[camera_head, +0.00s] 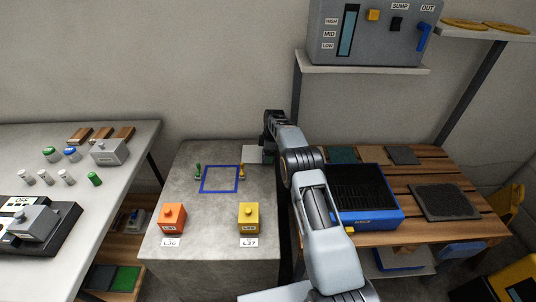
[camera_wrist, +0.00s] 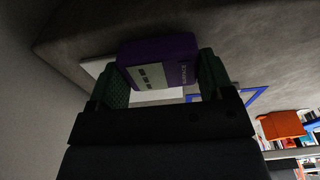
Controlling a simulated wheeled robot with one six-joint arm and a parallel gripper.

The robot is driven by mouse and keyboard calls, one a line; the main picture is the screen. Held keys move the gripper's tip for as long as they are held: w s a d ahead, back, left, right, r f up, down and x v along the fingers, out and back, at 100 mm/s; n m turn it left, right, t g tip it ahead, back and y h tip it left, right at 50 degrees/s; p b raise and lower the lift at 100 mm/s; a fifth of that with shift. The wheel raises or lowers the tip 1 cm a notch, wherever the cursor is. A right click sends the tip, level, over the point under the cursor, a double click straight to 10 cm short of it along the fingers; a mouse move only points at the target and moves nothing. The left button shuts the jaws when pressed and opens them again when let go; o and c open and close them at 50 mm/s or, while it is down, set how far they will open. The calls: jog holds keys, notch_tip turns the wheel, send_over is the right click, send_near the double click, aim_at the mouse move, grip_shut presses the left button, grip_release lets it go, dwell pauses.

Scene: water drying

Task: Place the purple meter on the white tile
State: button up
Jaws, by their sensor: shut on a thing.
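The purple meter (camera_wrist: 172,48) is in the wrist view, between the two green-padded fingers of my gripper (camera_wrist: 163,72), which is shut on it. Its pale label faces the camera. The white tile (camera_wrist: 96,67) shows behind and beside the meter; I cannot tell whether the meter touches it. In the head view the white tile (camera_head: 252,156) lies at the back right of the grey stone block, partly covered by my gripper (camera_head: 268,146). The meter cannot be made out in the head view.
The grey block (camera_head: 205,259) also holds a blue square outline (camera_head: 220,192), green and yellow small pegs, an orange box (camera_head: 173,218) and a yellow box (camera_head: 249,218). A blue tray (camera_head: 395,216) stands on the wooden bench at right. A shelf (camera_head: 375,70) hangs above.

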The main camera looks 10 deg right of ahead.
jog(key=shift+f, duration=0.2)
jog(key=shift+f, duration=0.1)
jog(key=o, duration=1)
jog(key=shift+o, duration=0.2)
